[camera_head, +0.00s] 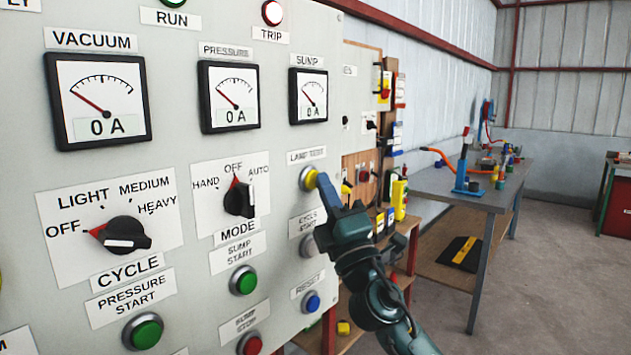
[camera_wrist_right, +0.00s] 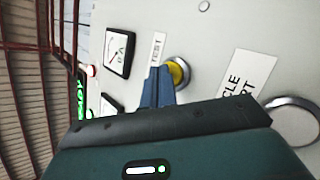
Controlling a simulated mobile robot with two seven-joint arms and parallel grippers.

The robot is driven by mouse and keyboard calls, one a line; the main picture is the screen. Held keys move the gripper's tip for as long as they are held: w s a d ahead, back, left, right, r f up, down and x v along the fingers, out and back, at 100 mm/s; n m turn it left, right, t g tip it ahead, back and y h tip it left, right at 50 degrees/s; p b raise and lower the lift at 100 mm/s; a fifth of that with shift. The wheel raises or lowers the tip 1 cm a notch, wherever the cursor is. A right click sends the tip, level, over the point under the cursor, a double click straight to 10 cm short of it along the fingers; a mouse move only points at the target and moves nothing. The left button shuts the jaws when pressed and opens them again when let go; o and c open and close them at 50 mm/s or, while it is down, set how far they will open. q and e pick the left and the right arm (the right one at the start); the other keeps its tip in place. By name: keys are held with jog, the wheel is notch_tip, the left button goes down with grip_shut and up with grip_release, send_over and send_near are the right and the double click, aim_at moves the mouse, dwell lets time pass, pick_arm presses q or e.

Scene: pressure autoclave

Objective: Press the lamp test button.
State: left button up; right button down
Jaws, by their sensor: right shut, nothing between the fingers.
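The lamp test button (camera_head: 308,178) is yellow with a metal ring, under the "LAMP TEST" label (camera_head: 306,155) on the grey control panel (camera_head: 180,175). My right gripper (camera_head: 322,181) is shut and empty, its blue fingertips at the right edge of the button in the head view. In the right wrist view the fingers (camera_wrist_right: 158,88) reach beside the yellow button (camera_wrist_right: 180,73) and overlap its left part. I cannot tell whether the tips touch it. My left gripper is not in view.
Below the button sit the cycle start button (camera_head: 308,246) and the blue reset button (camera_head: 312,302). The cycle knob (camera_head: 125,234) and mode knob (camera_head: 239,199) are to the left. A workbench (camera_head: 470,197) with tools stands at the right, with open floor beyond.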

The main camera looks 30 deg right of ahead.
jog(key=shift+w, duration=0.15)
dwell(0.5)
jog(key=shift+s+d, duration=0.25)
jog(key=shift+s, duration=0.6)
jog(key=shift+s+d, duration=0.3)
jog(key=shift+s, duration=0.45)
jog(key=shift+s+d, duration=0.35)
jog(key=shift+s, duration=0.45)
jog(key=shift+s+d, duration=0.3)
jog(key=shift+s, duration=0.45)
